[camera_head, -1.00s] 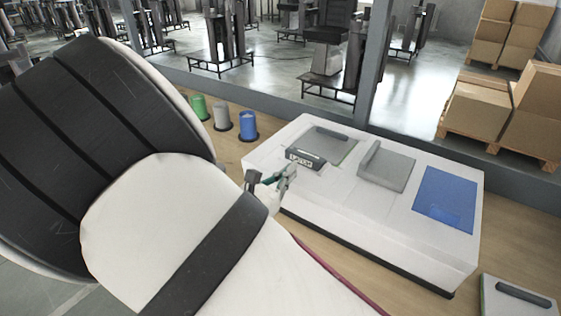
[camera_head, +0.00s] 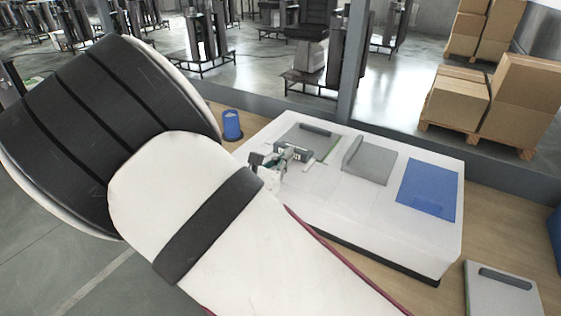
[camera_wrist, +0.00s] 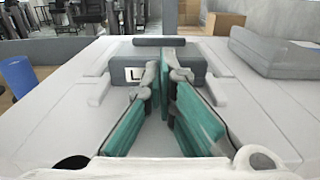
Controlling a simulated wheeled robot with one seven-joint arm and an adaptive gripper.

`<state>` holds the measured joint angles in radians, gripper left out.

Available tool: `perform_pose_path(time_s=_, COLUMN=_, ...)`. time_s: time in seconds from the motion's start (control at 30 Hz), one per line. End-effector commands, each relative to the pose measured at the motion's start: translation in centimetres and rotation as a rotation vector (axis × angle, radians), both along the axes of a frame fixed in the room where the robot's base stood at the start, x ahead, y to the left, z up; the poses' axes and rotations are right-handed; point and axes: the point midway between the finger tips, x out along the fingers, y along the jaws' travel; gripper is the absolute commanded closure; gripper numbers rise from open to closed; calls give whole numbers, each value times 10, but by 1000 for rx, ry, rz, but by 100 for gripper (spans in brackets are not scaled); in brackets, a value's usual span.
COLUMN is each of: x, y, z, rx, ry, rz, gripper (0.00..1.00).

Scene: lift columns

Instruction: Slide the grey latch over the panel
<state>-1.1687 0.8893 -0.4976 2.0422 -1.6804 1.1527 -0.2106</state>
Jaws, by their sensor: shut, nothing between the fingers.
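The grey latch (camera_head: 296,151), a block with a label on its front, sits at the near edge of a grey panel (camera_head: 323,141) on a white console. In the wrist view, the latch (camera_wrist: 194,68) stands straight ahead, with part of its label showing left of the fingers. My gripper (camera_head: 283,156) is at the latch's front face. In the wrist view, my gripper (camera_wrist: 164,65) has teal-padded fingers with their tips together and nothing between them. The tips hide the middle of the latch. I cannot tell whether they touch it.
The white console (camera_head: 400,222) also carries a raised grey lid (camera_head: 370,162) and a blue panel (camera_head: 427,189). A blue cylinder (camera_head: 232,125) stands left of the console. A grey plate with a dark handle (camera_head: 503,290) lies at lower right. Bare wooden bench shows around the console.

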Motion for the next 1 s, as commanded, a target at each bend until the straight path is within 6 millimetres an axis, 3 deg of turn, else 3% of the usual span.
perform_pose_path(time_s=0.43, x=-4, y=2, z=1, rx=0, ry=-2, rz=-1, gripper=100)
perform_pose_path(time_s=1.0, x=-93, y=54, z=1, rx=1, ry=-1, rz=2, gripper=100)
